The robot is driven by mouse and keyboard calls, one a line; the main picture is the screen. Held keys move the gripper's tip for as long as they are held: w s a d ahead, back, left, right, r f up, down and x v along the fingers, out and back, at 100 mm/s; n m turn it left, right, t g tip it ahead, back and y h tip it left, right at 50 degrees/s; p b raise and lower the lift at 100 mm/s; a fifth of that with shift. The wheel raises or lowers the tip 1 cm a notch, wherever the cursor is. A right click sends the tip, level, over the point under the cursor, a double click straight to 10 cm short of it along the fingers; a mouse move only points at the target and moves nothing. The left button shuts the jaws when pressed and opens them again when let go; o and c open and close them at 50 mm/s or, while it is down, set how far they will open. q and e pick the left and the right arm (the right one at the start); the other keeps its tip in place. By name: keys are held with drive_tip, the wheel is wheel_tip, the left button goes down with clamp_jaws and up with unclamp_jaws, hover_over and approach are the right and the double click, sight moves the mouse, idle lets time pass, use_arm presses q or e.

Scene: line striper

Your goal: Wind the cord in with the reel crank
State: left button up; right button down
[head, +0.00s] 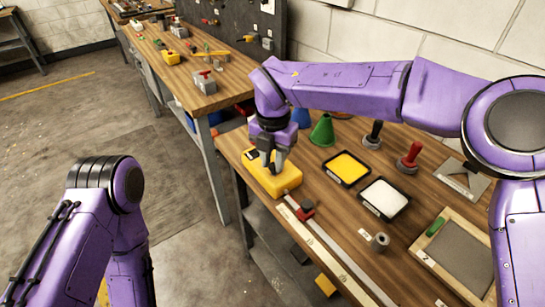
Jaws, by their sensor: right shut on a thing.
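A yellow box-shaped reel (287,184) sits on the near left corner of the wooden workbench. My right gripper (270,166) points down over the top of the reel and is shut on its crank, which the fingers mostly hide. A small dark part (251,154) shows at the reel's left end. I cannot make out the cord clearly. My left arm shows at lower left, but its gripper is out of view.
A green cone (322,131), a yellow pad tray (346,169), a white pad tray (384,199) and stamp-like handles (410,158) stand right of the reel. A wood-framed board (459,256) lies at front right. Open floor is left of the workbench (345,222).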

drive_tip(key=n+p, duration=0.1)
drive_tip(key=d+n+p, duration=0.1)
drive_tip(key=n, duration=0.1)
drive_tip(key=shift+s+r, duration=0.1)
drive_tip(key=n+p, duration=0.1)
drive_tip(key=n, duration=0.1)
drive_tip(key=n+p, duration=0.1)
drive_tip(key=p, duration=0.1)
drive_tip(key=shift+d+n, duration=0.4)
drive_tip(key=n+p, duration=0.2)
drive_tip(key=n, duration=0.1)
drive_tip(key=shift+d+p, duration=0.4)
drive_tip(key=shift+w+d+n+p, duration=0.15)
drive_tip(key=shift+n+p, duration=0.35)
drive_tip(key=shift+n, duration=0.2)
drive_tip(key=shift+w+d+n+p, duration=0.15)
drive_tip(key=shift+n+p, duration=0.3)
drive_tip(key=shift+n, duration=0.25)
drive_tip(key=shift+f, duration=0.2)
